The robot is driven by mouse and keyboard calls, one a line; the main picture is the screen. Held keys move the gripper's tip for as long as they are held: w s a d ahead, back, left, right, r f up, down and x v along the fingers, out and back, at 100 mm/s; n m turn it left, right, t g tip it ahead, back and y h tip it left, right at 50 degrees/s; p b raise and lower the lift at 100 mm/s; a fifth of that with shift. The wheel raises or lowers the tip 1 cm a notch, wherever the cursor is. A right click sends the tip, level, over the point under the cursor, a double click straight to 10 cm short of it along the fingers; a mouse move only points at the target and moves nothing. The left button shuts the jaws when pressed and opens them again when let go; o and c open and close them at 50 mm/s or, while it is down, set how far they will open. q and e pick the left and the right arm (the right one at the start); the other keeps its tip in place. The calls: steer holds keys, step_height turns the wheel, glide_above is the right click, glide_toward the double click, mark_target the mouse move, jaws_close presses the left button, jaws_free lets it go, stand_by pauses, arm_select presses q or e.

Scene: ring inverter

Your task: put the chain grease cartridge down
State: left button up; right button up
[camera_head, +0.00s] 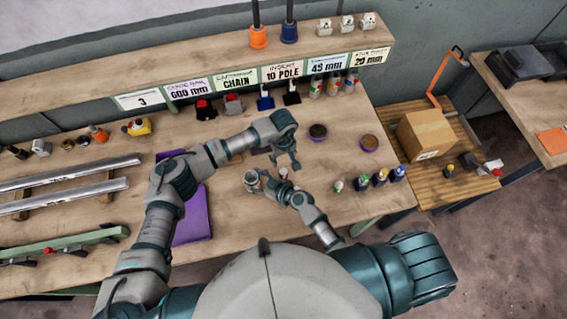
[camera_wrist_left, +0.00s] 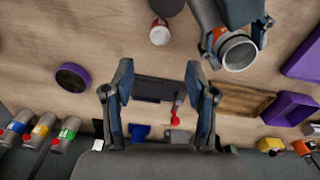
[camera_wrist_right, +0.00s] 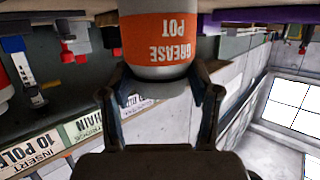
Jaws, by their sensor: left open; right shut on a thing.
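My right gripper (camera_head: 270,186) is shut on a grey pot (camera_head: 251,181). In the right wrist view the pot has an orange label (camera_wrist_right: 160,37) reading "GREASE POT". In the left wrist view its open, round mouth (camera_wrist_left: 238,52) faces up. I cannot tell whether its base touches the bench. My left gripper (camera_wrist_left: 160,98) is open and empty above the bench, close to the pot. A small red can with a pale top (camera_wrist_left: 160,32) stands beside the pot. I cannot tell which item is the chain grease cartridge.
Dark (camera_head: 318,132) and brown (camera_head: 369,143) filled purple bowls stand to the right. Several bottles (camera_head: 380,178) stand near the right edge. A labelled shelf (camera_head: 250,62) runs behind.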

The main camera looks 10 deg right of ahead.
mark_target(284, 170)
arm_select(q)
steer(key=shift+o, duration=0.5)
steer(key=shift+w+a+r, duration=0.2)
steer(key=shift+w+a, duration=0.15)
steer(key=shift+a, duration=0.1)
step_height(284, 170, down, 7)
steer(key=shift+d+r, duration=0.15)
steer(key=shift+r, duration=0.05)
steer(key=f, duration=0.4)
steer(key=shift+s+d+f, duration=0.3)
steer(key=shift+s+d, duration=0.05)
steer(key=shift+d, duration=0.05)
steer(key=shift+f, duration=0.35)
jaws_close()
